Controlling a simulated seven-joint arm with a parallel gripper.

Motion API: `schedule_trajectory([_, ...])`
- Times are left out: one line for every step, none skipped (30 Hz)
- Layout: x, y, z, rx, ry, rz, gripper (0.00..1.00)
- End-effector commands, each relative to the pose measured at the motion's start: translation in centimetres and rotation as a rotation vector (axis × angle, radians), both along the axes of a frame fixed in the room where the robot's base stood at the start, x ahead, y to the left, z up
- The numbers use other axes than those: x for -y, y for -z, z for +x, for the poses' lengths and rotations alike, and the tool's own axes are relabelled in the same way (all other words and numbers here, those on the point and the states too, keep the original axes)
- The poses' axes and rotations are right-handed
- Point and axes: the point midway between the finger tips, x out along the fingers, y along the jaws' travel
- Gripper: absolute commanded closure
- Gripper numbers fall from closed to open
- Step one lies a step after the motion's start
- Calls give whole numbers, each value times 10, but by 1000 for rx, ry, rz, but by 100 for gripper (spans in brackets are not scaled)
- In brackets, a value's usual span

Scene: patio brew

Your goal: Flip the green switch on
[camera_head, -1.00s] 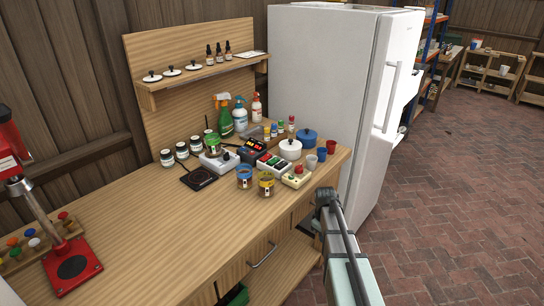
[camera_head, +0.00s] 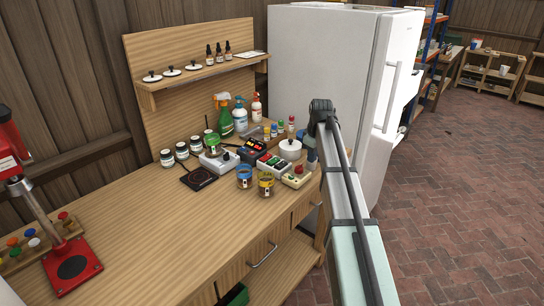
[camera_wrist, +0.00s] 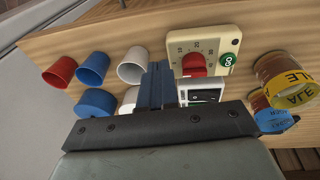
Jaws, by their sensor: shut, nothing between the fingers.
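A white switch box (camera_head: 273,165) with green and red switches stands on the workbench in the head view, between the jars and the cream box. In the wrist view a pale box (camera_wrist: 213,83), likely the switch box, shows only partly behind my gripper, and its switch positions cannot be told. My gripper (camera_head: 311,164) is shut and empty, pointing down at the bench's right end, right of the switch box and beside the cream box. Its dark fingers show in the wrist view (camera_wrist: 158,83), left of the cream box.
Jars with blue (camera_head: 244,176) and yellow (camera_head: 266,184) tops stand in front. The fridge (camera_head: 325,60) stands behind.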

Motion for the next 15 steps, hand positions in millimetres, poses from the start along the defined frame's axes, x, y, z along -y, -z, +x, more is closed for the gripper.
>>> schedule_trajectory([-17, -18, 10, 5, -3, 28, 100])
schedule_trajectory([-26, -27, 13, 4, -3, 46, 100])
schedule_trajectory([-39, -39, 17, 3, -3, 69, 100])
schedule_trajectory([-48, -48, 19, 2, -4, 86, 100])
schedule_trajectory([-57, -56, 21, -1, -3, 101, 100])
schedule_trajectory([-68, -67, 23, -2, -6, 121, 100])
schedule_trajectory([-75, -75, 24, -4, -7, 133, 100])
schedule_trajectory([-82, -82, 25, -6, -7, 147, 100])
schedule_trajectory([-90, -89, 26, -8, -9, 162, 100])
schedule_trajectory([-95, -95, 27, -9, -9, 171, 100])
schedule_trajectory([-100, -100, 27, -12, -11, 180, 100])
schedule_trajectory([-106, -106, 27, -14, -13, 190, 100])
schedule_trajectory([-110, -109, 27, -15, -14, 195, 100])
schedule_trajectory([-112, -111, 27, -17, -14, 200, 100])
schedule_trajectory([-115, -114, 27, -17, -14, 205, 100])
